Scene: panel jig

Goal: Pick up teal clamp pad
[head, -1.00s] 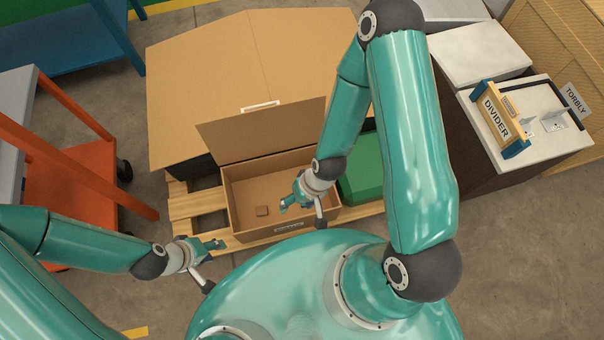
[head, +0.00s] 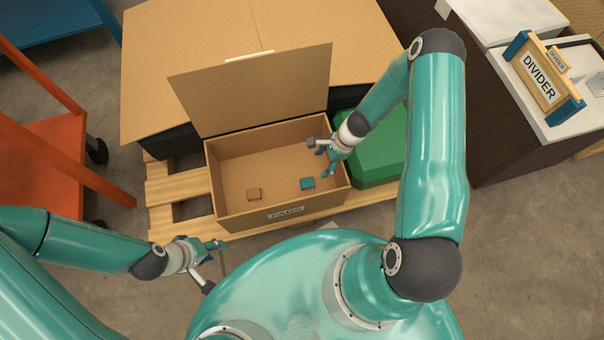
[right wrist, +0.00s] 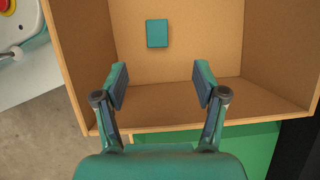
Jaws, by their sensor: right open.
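The teal clamp pad (head: 307,184) is a small flat block lying on the floor of an open cardboard box (head: 250,210), in its right part. It also shows in the right wrist view (right wrist: 157,33), beyond the fingertips and roughly in line with the gap between them. My right gripper (head: 324,163) is over the right side of the box, above the pad, and its fingers are apart and empty in the right wrist view (right wrist: 160,85).
The box lid (head: 255,90) stands open behind. A green case (head: 380,150) sits to the right on the wooden pallet (head: 170,195). A divider sign (head: 541,75) stands on the right-hand cabinet.

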